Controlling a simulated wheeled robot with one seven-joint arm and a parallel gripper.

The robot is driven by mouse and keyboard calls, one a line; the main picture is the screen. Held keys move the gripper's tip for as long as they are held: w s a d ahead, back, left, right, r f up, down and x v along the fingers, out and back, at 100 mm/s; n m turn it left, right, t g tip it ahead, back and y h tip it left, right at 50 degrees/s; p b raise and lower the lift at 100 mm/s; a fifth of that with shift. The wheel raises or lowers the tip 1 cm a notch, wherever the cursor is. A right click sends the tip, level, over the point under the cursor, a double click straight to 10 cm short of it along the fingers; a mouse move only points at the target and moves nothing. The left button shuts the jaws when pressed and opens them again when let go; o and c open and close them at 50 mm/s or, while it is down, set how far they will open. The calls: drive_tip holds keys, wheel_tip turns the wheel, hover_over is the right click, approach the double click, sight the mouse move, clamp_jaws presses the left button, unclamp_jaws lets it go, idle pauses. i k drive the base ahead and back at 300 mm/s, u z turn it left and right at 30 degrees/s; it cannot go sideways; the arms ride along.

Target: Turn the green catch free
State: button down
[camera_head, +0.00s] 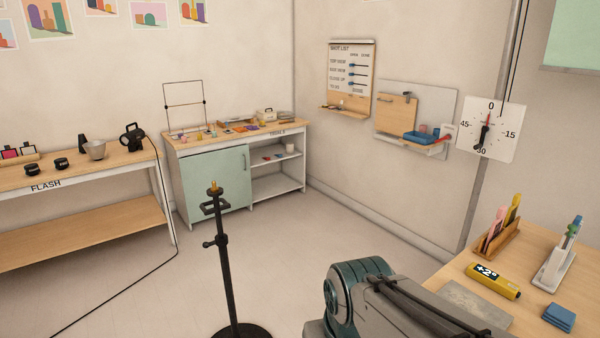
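I cannot make out a green catch in the head view. A wall board (447,105) on the right wall carries a small wooden door (396,112) with a dark piece (407,96) at its top edge; it is too small to tell what that piece is. A pale green cabinet door (213,181) under the back bench appears shut, with a handle at its right side. Part of my arm shows at the bottom, and my gripper is out of view.
A black stand (223,255) rises from the open floor ahead. A table (438,280) with a yellow marker-like block (493,281) and pen holders is at right. Benches stand left, labelled FLASH (100,175), and at the back (190,147). A dial (489,131) hangs right.

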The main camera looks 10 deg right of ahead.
sight(572, 228)
drive_tip(key=z, duration=1)
drive_tip(key=i, duration=0.9)
drive_tip(key=z, duration=0.9)
